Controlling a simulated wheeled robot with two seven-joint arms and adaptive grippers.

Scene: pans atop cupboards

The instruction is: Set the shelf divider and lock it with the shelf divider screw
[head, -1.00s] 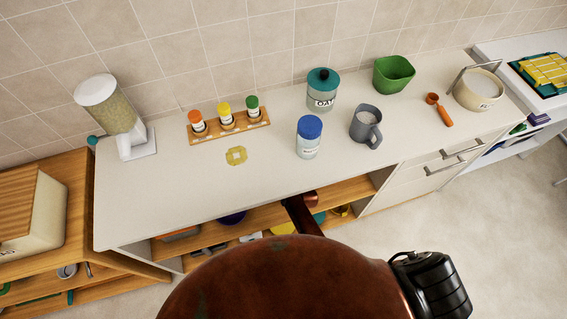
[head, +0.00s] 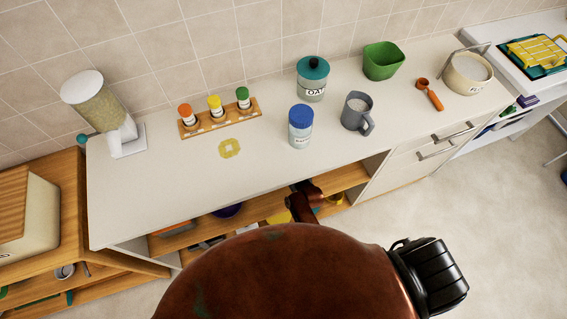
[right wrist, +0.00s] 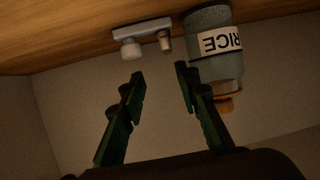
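In the right wrist view my right gripper (right wrist: 160,80) is open, its two dark green fingers apart with nothing between them. Past the fingertips, a small grey piece with two pale knobs (right wrist: 142,38) rests against the wooden shelf board (right wrist: 60,30); I cannot tell whether it is the shelf divider or its screw. This view is upside down. A jar labelled RICE (right wrist: 213,50) stands on the board close beside the right-hand finger. In the head view my right arm reaches under the countertop, and its fingers are hidden. My left gripper is not in view.
The white countertop (head: 200,205) overhangs open wooden shelves (head: 255,211) holding several items. On top are a dispenser (head: 100,115), spice rack (head: 220,120), oat jar (head: 312,80), blue-lidded jar (head: 300,128), grey mug (head: 357,112) and green container (head: 382,62). The counter's front left is clear.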

